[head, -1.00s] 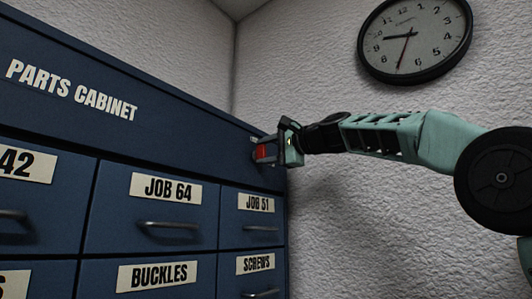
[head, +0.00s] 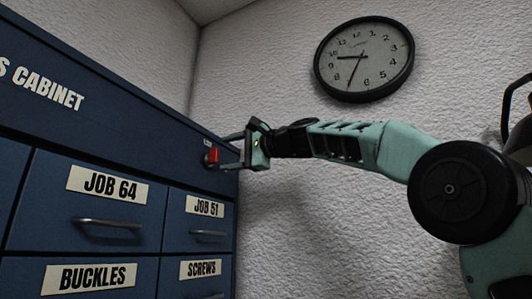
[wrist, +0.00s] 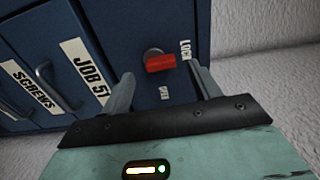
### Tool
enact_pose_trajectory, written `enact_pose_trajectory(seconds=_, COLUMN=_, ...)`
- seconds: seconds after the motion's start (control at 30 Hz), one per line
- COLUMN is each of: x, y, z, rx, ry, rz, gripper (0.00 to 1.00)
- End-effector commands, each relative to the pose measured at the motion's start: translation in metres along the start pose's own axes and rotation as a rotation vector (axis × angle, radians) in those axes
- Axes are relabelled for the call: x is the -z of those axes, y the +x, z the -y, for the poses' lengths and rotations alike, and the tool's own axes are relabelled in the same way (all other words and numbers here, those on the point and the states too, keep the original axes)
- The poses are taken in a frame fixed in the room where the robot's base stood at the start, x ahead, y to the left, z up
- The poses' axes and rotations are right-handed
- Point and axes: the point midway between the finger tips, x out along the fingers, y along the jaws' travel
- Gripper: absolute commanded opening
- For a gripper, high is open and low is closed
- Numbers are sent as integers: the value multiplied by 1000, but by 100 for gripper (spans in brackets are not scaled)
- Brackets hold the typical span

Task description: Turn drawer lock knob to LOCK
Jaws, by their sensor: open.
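The red lock knob (head: 212,157) is on the upper right part of the blue cabinet's front. In the wrist view the knob (wrist: 161,62) is a red bar on a round grey base, its right end toward the LOCK label (wrist: 186,50). The other label (wrist: 164,94), seemingly OPEN, lies below the knob in that view. My gripper (head: 228,151) is open, just off the cabinet face to the right of the knob. In the wrist view my gripper's fingers (wrist: 161,72) are spread, with the knob beyond and between their tips, apparently untouched.
The blue cabinet (head: 100,115) has labelled drawers with bar handles, including JOB 64 (head: 107,185) and JOB 51 (head: 204,206), below the knob. A white textured wall (head: 310,220) stands behind and right. A clock (head: 364,59) hangs high on it. Space before the drawers looks clear.

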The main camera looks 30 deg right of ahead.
Motion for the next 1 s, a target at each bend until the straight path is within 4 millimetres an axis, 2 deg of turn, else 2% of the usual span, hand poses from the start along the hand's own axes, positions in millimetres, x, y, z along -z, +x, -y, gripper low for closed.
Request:
enact_pose_trajectory(seconds=0.03, x=0, y=-14, z=-5, rx=3, ry=-3, rz=-5, gripper=62)
enact_pose_trajectory(seconds=0.3, x=0, y=-77, z=-5, rx=2, ry=-3, rz=-4, gripper=62)
enact_pose_trajectory(seconds=0.5, x=0, y=-114, z=-3, rx=1, ry=-1, rz=-3, gripper=62)
enact_pose_trajectory(seconds=0.7, x=0, y=-131, z=-1, rx=0, ry=0, rz=0, gripper=62)
enact_pose_trajectory(seconds=1.0, x=0, y=-133, z=-1, rx=-1, ry=0, rz=1, gripper=62)
